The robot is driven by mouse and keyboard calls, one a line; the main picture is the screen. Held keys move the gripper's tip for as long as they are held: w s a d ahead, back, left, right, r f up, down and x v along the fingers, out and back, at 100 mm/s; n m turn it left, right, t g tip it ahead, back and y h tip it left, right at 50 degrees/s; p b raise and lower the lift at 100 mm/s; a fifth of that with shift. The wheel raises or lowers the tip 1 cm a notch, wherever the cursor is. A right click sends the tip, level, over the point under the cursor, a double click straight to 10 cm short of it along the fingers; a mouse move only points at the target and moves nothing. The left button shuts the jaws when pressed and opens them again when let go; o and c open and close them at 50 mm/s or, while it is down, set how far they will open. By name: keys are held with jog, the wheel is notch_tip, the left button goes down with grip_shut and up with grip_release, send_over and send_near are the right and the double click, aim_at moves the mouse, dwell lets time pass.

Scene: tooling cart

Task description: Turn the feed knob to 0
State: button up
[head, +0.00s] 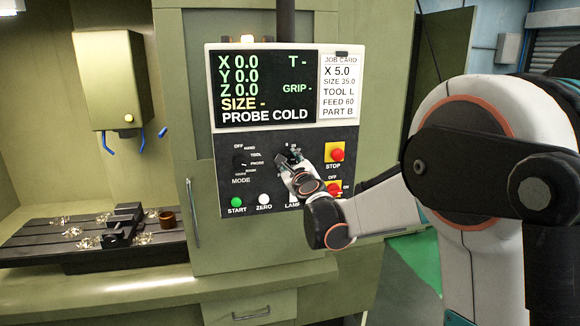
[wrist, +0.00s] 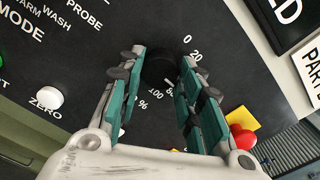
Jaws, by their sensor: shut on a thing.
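The feed knob (wrist: 157,68) is a dark round knob on the black control panel. In the wrist view it sits between the tips of my gripper (wrist: 162,60), and the green-padded fingers are shut on it from both sides. A short pale mark shows at its lower right edge, near the figures 80 and 100. The 0 and 20 are printed up and to the right of it; other dial figures are hidden by the fingers. In the head view my gripper (head: 290,168) reaches the panel and covers most of the knob.
The mode knob (head: 241,161) is to the left. Below are the green start button (head: 236,202) and white zero button (head: 264,200). A red stop button (head: 336,154) sits close on the right. The screen (head: 262,88) above reads PROBE COLD; the job card (head: 340,88) reads FEED 60.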

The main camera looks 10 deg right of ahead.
jog(key=n+b, duration=0.1)
jog(key=n, duration=0.3)
jog(key=shift+n, duration=0.4)
jog(key=n, duration=0.4)
jog(key=shift+b, duration=0.4)
jog(key=n, duration=0.5)
jog(key=shift+r, duration=0.1)
jog(key=shift+n+b, duration=0.45)
jog(key=shift+n, duration=1.65)
jog(key=o, duration=1.1)
jog(key=shift+c, duration=0.2)
jog(key=shift+s, duration=0.1)
jog(key=s, duration=1.2)
